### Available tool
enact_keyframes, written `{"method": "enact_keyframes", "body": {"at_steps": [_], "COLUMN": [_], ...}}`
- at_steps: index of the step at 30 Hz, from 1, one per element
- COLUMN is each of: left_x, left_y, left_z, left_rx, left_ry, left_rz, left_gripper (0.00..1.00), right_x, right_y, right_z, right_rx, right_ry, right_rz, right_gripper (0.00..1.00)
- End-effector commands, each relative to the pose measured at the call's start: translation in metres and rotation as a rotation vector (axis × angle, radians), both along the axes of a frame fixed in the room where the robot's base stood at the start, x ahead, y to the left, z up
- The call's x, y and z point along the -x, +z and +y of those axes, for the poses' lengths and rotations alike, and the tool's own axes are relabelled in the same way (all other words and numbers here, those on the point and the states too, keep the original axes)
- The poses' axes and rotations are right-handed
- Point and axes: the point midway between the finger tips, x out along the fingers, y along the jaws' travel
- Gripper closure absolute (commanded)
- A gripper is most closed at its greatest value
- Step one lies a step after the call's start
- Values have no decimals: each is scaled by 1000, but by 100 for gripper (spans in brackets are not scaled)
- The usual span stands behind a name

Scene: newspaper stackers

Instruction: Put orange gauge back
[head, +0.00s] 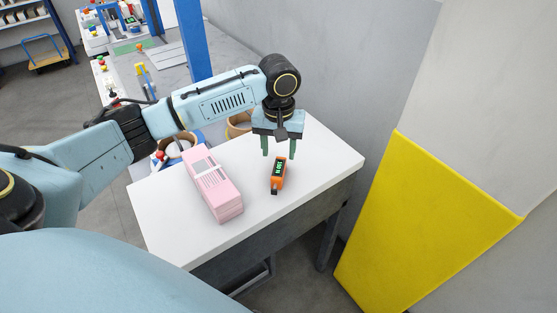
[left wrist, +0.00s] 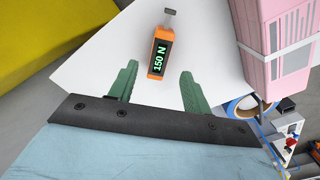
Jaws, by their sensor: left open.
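The orange gauge (head: 277,176) lies on the white table, its dark display showing green digits. In the left wrist view the orange gauge (left wrist: 158,54) reads "150 N" and has a grey tip at its far end. My left gripper (head: 279,154) is above the table just behind the gauge, with its two green fingers pointing down. In the left wrist view my left gripper (left wrist: 157,82) is open and empty, and the gauge lies beyond the fingertips, roughly between them. I cannot tell its exact height above the gauge. My right gripper is not in view.
The white table (head: 163,222) also holds a pink banded stack (head: 213,184) to the left of the gauge. A yellow panel (head: 425,220) stands on the right by the grey wall. A blue post (head: 192,40) and round containers stand behind the table. The table's right part is clear.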

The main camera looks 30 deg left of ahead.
Motion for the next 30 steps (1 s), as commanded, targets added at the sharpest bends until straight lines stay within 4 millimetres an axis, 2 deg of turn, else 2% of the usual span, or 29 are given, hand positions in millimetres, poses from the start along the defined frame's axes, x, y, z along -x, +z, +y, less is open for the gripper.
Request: {"method": "enact_keyframes", "body": {"at_steps": [1,3,7,20,23,25,30], "left_x": [-1,-1,0,0,4,11,47], "left_y": [12,23,36,41,33,20,-27], "left_z": [0,0,0,-1,-9,-21,-71], "left_rx": [1,1,1,0,6,17,72], "left_ry": [0,-1,0,-3,-35,-88,-298], "left_rz": [-4,-4,0,1,-1,-9,-61], "left_gripper": [51,51,51,51,51,51,51], "right_x": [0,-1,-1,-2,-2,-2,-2], "right_y": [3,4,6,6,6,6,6], "right_z": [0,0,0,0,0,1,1], "right_rx": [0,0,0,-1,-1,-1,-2], "right_ry": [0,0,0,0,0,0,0], "right_rz": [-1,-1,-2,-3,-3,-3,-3], "right_gripper": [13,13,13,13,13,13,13]}}
